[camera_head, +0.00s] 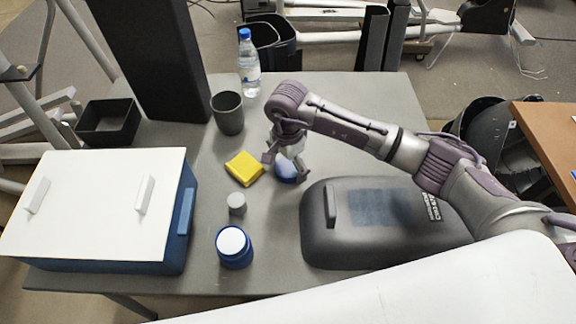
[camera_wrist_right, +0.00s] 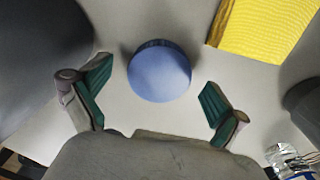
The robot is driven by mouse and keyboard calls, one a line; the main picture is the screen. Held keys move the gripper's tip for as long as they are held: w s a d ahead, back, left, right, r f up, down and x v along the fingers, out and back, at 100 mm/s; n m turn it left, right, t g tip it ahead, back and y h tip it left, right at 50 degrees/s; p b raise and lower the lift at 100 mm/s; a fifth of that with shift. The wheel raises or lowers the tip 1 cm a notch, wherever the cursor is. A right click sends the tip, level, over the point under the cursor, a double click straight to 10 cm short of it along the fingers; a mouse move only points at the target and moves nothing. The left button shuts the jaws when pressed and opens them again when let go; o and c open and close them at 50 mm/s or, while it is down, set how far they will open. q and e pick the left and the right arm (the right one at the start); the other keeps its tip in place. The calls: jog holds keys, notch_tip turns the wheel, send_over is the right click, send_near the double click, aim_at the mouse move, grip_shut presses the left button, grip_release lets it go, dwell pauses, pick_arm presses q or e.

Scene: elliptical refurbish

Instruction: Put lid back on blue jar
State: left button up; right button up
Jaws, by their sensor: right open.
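The blue jar (camera_head: 234,254) stands upright near the front of the grey table, with a white round top showing. A round blue lid (camera_head: 287,172) lies on the table further back, beside a yellow block. My right gripper (camera_head: 285,166) points down over the lid, its fingers open on either side of it. In the right wrist view the lid (camera_wrist_right: 159,73) sits between the two green-padded fingers (camera_wrist_right: 157,90), with gaps on both sides. My left gripper is not in view.
The yellow block (camera_head: 244,168) is close left of my right gripper. A small grey cylinder (camera_head: 236,204) stands behind the jar. A dark-lidded case (camera_head: 390,235) is at right, a white-lidded blue box (camera_head: 95,205) at left. A grey cup (camera_head: 227,113) and bottle (camera_head: 249,68) stand behind.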

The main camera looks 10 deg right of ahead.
aim_at(288, 167)
jog(key=shift+f, duration=0.4)
jog(key=c, duration=1)
jog(key=shift+r, duration=0.15)
notch_tip(288, 167, up, 4)
jog(key=shift+d+r+b, duration=0.1)
jog(key=shift+b, duration=0.3)
jog(key=s+d+r, duration=0.1)
jog(key=d+r, duration=0.2)
jog(key=d, duration=0.2)
jog(key=s+d+r+b, duration=0.1)
jog(key=s+d+r, duration=0.1)
jog(key=d, duration=0.4)
jog(key=shift+r, duration=0.8)
